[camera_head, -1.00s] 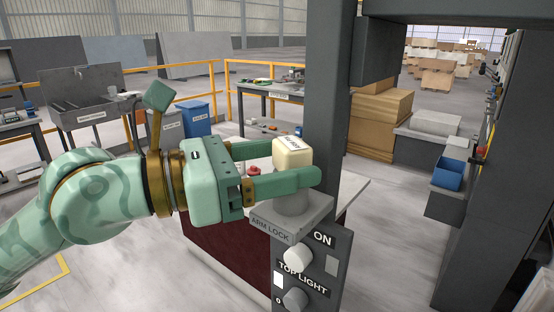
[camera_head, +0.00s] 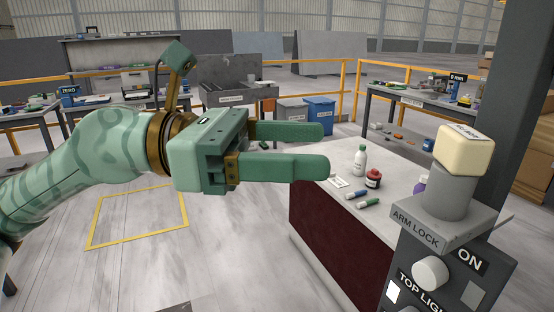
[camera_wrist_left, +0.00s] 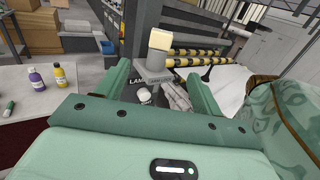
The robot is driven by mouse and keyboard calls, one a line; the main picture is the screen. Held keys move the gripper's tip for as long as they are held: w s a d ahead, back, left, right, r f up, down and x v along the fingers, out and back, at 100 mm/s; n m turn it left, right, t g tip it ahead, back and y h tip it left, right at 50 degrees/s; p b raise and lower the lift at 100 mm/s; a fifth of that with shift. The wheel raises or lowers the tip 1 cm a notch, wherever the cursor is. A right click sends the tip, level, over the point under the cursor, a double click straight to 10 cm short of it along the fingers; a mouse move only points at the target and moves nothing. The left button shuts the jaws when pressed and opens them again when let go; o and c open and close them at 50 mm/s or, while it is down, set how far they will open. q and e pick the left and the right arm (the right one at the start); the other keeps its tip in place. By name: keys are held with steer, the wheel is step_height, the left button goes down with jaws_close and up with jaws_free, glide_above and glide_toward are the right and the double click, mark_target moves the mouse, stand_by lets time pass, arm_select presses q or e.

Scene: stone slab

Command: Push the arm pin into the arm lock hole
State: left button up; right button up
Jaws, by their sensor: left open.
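The arm pin (camera_head: 466,150) has a cream block head with a label on top. It stands upright on a grey cylinder (camera_head: 449,194) over the bracket marked ARM LOCK (camera_head: 416,231). The hole itself is hidden, so I cannot tell how deep the pin sits. My left gripper (camera_head: 325,150) is open and empty, left of the pin and clear of it. In the left wrist view the pin head (camera_wrist_left: 160,40) shows beyond and between the open fingers (camera_wrist_left: 157,72). My right gripper is not in view.
Below the bracket are a white ON knob (camera_head: 430,272) and a TOP LIGHT label. A stone-topped counter (camera_head: 335,205) with bottles (camera_head: 359,162) and small tubes stands behind. A dark post (camera_head: 520,120) rises right of the pin. Open floor lies at the left.

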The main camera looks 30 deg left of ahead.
arm_select(q)
steer(key=shift+b+v, duration=0.7)
steer(key=shift+v, duration=0.4)
